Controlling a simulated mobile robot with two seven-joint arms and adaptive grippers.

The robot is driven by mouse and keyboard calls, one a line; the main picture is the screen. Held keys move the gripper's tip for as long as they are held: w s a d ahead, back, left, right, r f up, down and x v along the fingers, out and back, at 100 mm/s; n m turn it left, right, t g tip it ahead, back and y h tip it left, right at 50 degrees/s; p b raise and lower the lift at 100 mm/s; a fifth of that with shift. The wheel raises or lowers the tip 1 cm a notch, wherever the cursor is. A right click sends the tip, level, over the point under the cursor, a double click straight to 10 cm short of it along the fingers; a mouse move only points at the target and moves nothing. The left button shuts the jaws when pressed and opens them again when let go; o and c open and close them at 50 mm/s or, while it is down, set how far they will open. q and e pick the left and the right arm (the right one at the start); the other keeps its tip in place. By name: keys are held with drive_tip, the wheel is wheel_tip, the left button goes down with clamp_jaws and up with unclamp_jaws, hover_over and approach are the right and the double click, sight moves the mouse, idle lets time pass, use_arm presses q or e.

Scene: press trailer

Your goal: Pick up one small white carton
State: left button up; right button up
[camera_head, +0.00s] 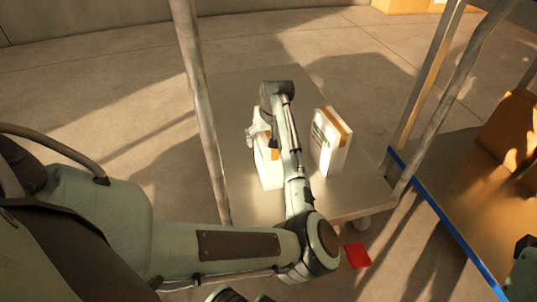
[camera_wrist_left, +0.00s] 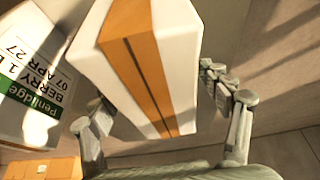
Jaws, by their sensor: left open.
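A small white carton with an orange-brown stripe along its top (camera_head: 269,170) stands on the grey trailer deck (camera_head: 235,90), partly hidden by my left arm. In the left wrist view this carton (camera_wrist_left: 130,50) lies between the fingers of my left gripper (camera_wrist_left: 157,90). The fingers are open, one on each side, and a gap shows at the right finger. In the head view my left gripper (camera_head: 258,132) is at the carton's upper end, mostly hidden by its wrist. A second white carton (camera_head: 329,144) stands to the right; its printed label shows in the left wrist view (camera_wrist_left: 30,80).
Metal posts rise at the deck's left (camera_head: 198,95) and right (camera_head: 430,85). A blue-edged surface at the right (camera_head: 450,215) carries a brown box (camera_head: 510,130). A red flat item (camera_head: 357,255) lies below the deck's near edge. The deck's far part is clear.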

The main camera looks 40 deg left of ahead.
use_arm(q)
drive_tip(key=shift+f+p, duration=0.25)
drive_tip(key=shift+p, duration=0.2)
idle(0.4)
clamp_jaws()
drive_tip(key=shift+w+a+r, duration=0.1)
drive_tip(key=shift+r, duration=0.05)
idle(0.4)
